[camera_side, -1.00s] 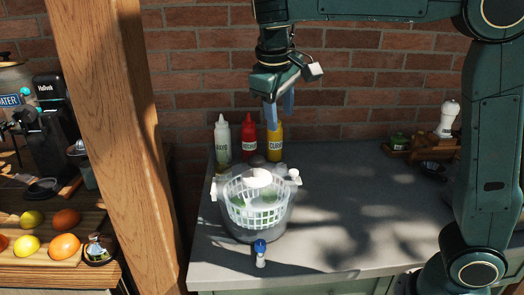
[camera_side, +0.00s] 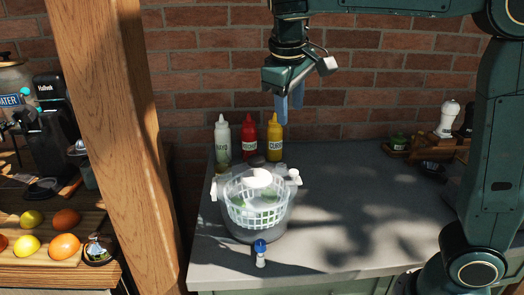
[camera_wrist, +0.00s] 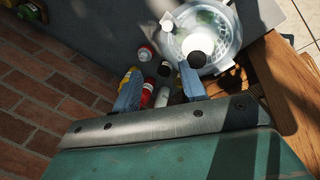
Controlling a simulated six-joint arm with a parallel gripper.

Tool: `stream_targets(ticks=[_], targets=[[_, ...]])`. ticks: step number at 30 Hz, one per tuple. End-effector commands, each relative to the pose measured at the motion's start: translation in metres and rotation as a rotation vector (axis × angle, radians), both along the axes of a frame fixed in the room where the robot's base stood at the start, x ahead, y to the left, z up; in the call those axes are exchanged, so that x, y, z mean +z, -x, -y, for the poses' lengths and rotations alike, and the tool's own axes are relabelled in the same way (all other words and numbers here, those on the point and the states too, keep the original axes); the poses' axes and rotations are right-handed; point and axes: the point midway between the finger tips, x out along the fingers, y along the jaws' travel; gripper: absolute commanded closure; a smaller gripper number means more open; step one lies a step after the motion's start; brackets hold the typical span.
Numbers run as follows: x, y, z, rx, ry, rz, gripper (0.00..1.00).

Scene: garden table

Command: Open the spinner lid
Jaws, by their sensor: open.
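The salad spinner (camera_side: 255,205) stands near the front left of the grey counter, with a white basket inside a clear bowl. Its clear lid (camera_side: 232,182) is on top, with a white disc in the middle and a dark knob (camera_side: 257,161) at the back. White clips show on its left and right sides. In the wrist view the spinner (camera_wrist: 232,42) is at the upper right. My gripper (camera_side: 289,108) hangs above and behind the spinner, over the bottles. Its blue fingers (camera_wrist: 160,90) are apart with nothing held between them.
White, red and yellow squeeze bottles (camera_side: 248,137) stand behind the spinner by the brick wall. A small blue-capped bottle (camera_side: 260,253) stands in front. A wooden post (camera_side: 118,130) rises at left. The right of the counter (camera_side: 350,205) is mostly clear.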

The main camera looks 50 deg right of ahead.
Motion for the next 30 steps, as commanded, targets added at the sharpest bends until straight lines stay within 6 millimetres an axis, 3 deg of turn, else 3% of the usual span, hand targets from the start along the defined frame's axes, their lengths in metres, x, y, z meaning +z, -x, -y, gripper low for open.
stream_targets(ticks=[7, 15, 23, 30], targets=[[0.004, 0.035, 0.029, 0.005, -0.010, 0.075, 0.58], [-0.006, 0.080, 0.045, 0.013, -0.052, 0.167, 0.58], [-0.030, 0.126, 0.042, 0.018, -0.127, 0.254, 0.58], [-0.060, 0.167, 0.025, 0.018, -0.221, 0.322, 0.58]])
